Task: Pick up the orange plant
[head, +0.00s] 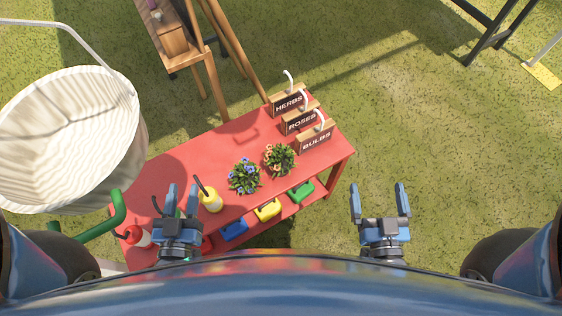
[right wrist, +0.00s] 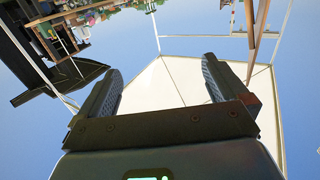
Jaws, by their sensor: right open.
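The orange plant (head: 280,159), a leafy bush with pale orange flowers, stands on the red table (head: 173,166) in the head view. A blue-flowered plant (head: 244,176) stands just left of it. My left gripper (head: 181,187) is over the table's left part, left of both plants, with its fingers apart and nothing seen held. My right gripper (head: 380,186) is open and empty over the grass, right of the table and of the orange plant. In the right wrist view, its open fingers (right wrist: 161,88) show with no plant between them.
Wooden signs reading HERBS (head: 289,104), ROSES (head: 301,121) and BULBS (head: 315,140) stand at the table's right end. A yellow bottle (head: 211,202) stands near my left gripper. Coloured containers, including a yellow one (head: 267,210), sit below the front edge. A white basket (head: 65,140) is at left.

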